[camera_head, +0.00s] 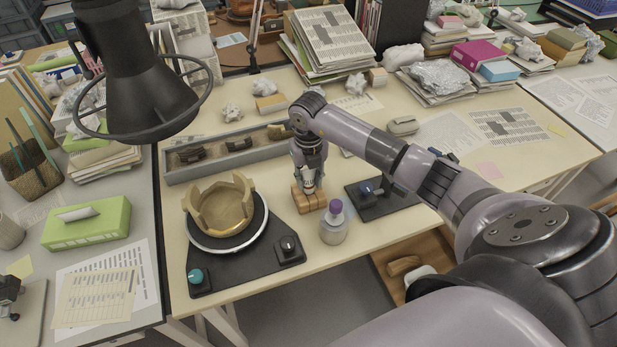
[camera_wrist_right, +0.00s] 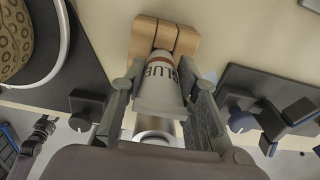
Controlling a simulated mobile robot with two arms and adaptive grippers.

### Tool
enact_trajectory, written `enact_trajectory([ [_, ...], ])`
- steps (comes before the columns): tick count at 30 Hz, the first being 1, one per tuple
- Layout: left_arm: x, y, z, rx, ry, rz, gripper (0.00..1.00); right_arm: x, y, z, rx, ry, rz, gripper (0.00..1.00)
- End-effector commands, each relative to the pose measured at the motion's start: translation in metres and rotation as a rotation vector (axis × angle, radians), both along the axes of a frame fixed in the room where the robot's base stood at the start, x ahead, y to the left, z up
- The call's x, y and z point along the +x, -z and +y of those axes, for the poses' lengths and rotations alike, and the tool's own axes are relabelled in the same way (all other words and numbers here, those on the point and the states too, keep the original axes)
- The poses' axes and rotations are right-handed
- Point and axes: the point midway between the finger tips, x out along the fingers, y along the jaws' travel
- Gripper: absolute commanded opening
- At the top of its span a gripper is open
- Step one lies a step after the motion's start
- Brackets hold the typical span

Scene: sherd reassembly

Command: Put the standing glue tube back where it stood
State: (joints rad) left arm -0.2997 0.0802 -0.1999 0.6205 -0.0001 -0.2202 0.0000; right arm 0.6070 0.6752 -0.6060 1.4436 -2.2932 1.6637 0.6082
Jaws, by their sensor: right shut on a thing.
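My right gripper (camera_head: 309,181) is upright over the worktable and shut on the glue tube (camera_wrist_right: 160,88), a white tube with dark lettering and a brown band. The tube lies between the two fingers in the right wrist view. Its far end meets the slotted wooden block (camera_head: 308,201), which also shows in the right wrist view (camera_wrist_right: 166,38). I cannot tell whether the tube's end is inside the block or only against it. In the head view the fingers hide most of the tube. My left gripper is not in view.
A white bottle with a purple cap (camera_head: 334,222) stands just in front of the block. A tan broken bowl (camera_head: 221,207) sits on a turntable at left. A dark knobbed device (camera_head: 380,200) is at right. A grey sherd tray (camera_head: 185,170) lies behind.

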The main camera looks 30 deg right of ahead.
Motion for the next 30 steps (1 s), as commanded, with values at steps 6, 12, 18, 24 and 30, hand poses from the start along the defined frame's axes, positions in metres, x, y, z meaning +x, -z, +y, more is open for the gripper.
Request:
enact_trajectory([
  [6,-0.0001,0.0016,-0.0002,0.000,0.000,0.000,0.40,0.0001,0.0019,-0.0002,0.000,0.000,0.000,0.13],
  [12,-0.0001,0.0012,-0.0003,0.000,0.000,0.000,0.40,0.0000,0.0016,-0.0002,0.000,0.000,0.000,0.13],
  [18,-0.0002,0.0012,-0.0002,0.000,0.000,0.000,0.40,-0.0002,0.0016,-0.0003,-0.001,0.000,0.000,0.38],
  [24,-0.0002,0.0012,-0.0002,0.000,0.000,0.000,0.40,-0.0001,0.0017,-0.0002,0.000,0.000,0.001,0.52],
  [30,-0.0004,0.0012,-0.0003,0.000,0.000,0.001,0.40,-0.0001,0.0016,-0.0001,0.000,0.000,0.000,0.52],
])
